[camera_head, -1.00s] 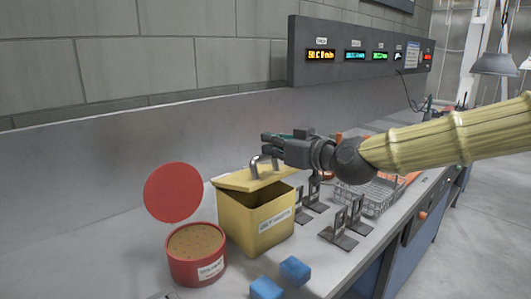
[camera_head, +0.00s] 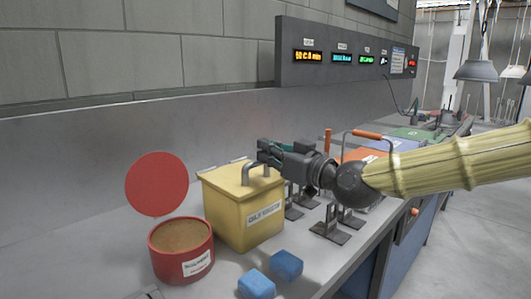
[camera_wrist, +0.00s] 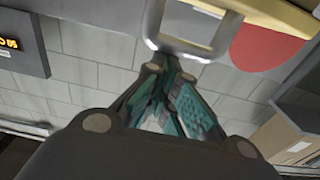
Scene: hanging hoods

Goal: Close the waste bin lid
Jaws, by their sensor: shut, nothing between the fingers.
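The yellow waste bin (camera_head: 228,215) stands on the bench with a white label on its front. Its yellow lid (camera_head: 226,181) lies down over the bin's top, and no opening shows from this side. A grey metal handle (camera_head: 252,170) rises from the lid. My gripper (camera_head: 264,152) is shut and empty, at the top of the handle. In the wrist view the handle (camera_wrist: 190,48) is just beyond the shut fingers (camera_wrist: 172,75); whether they touch it I cannot tell.
A red round tin (camera_head: 168,262) with its red lid raised (camera_head: 157,184) stands left of the bin. Two blue sponges (camera_head: 257,285) lie in front. Dark metal stands (camera_head: 331,227) and an orange-handled carrier (camera_head: 367,135) are to the right.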

